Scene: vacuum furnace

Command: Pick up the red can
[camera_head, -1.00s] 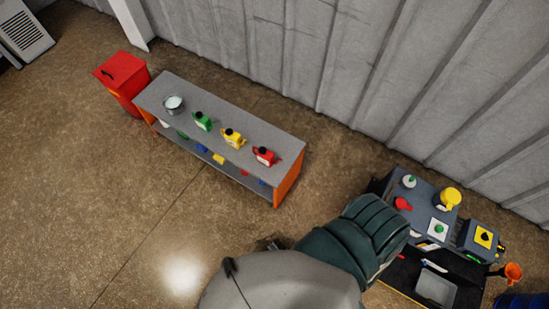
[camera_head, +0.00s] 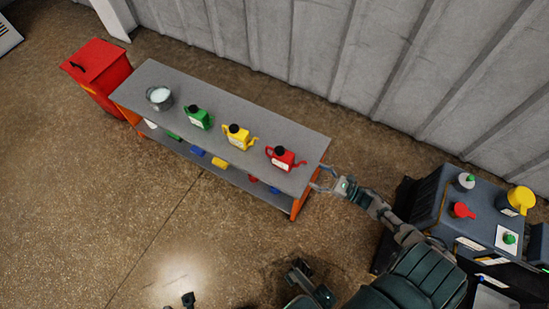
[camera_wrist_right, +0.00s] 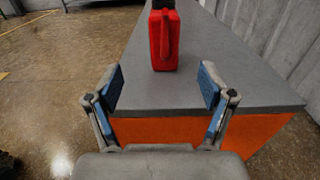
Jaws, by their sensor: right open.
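The red can (camera_head: 284,159) stands upright on the grey bench top (camera_head: 225,115), near its right end. It has a dark cap, a spout toward the right and a pale label. In the right wrist view the red can (camera_wrist_right: 164,38) stands ahead, between the fingers and beyond them. My right gripper (camera_head: 322,178) is open and empty at the right end of the bench, apart from the can. Its blue-padded fingers (camera_wrist_right: 160,88) show in the wrist view. I cannot make out my left gripper for certain.
A yellow can (camera_head: 237,137), a green can (camera_head: 198,117) and a metal bucket (camera_head: 159,98) stand left of the red can. A lower shelf holds small items. A red bin (camera_head: 98,70) is at the left end, a dark workstation (camera_head: 470,215) at the right.

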